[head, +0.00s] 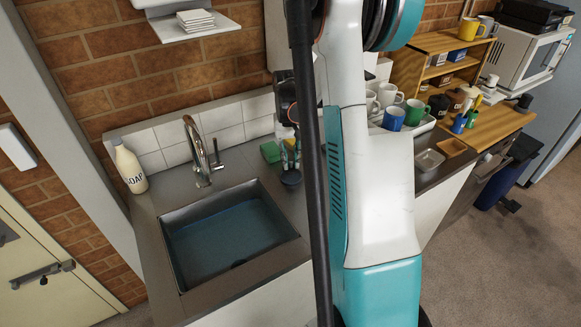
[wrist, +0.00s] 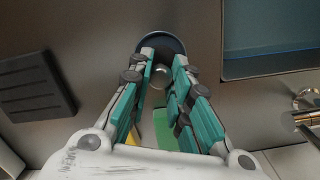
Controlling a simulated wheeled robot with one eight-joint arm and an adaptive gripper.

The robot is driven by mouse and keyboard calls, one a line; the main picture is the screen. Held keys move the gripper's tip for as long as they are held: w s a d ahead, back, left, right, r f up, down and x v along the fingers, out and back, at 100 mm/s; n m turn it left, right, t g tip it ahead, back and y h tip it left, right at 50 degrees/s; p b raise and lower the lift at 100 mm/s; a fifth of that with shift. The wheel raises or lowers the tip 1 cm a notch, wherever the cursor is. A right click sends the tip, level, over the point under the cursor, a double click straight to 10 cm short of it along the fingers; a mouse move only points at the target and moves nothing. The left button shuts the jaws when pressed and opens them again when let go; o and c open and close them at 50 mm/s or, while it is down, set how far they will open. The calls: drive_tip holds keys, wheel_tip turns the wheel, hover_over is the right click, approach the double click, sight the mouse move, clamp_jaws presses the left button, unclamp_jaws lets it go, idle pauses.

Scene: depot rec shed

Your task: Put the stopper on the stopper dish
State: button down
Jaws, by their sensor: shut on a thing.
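My gripper (wrist: 162,66) is shut on a small grey rounded thing (wrist: 160,77), which looks like the stopper, between its teal fingers in the wrist view. A dark round dish (wrist: 160,42), which looks like the stopper dish, lies just past the fingertips. In the head view the dark dish (head: 291,179) sits on the counter right of the sink, with my gripper (head: 290,164) pointing down just above it. The fingers hide part of the stopper and the dish. I cannot tell whether the stopper touches the dish.
The sink (head: 232,235) holds bluish water, with a tap (head: 203,160) behind it. A green sponge (head: 270,152) lies close behind my gripper. A soap bottle (head: 129,168) stands left. Mugs (head: 392,118) stand right. A black ribbed mat (wrist: 37,87) lies beside the dish.

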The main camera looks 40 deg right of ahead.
sight(290, 158)
drive_tip(key=shift+f+b, duration=0.35)
drive_tip(key=shift+f, duration=1.25)
drive_tip(key=shift+f, duration=0.2)
drive_tip(key=c, duration=1.5)
unclamp_jaws()
drive_tip(key=shift+o, duration=0.2)
drive_tip(key=shift+r, duration=0.2)
drive_tip(key=r+p, duration=0.1)
drive_tip(key=r, duration=0.3)
drive_tip(key=r+p, duration=0.1)
drive_tip(key=r, duration=0.3)
drive_tip(key=r+p, duration=0.1)
drive_tip(key=r, duration=0.3)
drive_tip(key=shift+w+d, duration=0.15)
drive_tip(key=shift+w, duration=0.25)
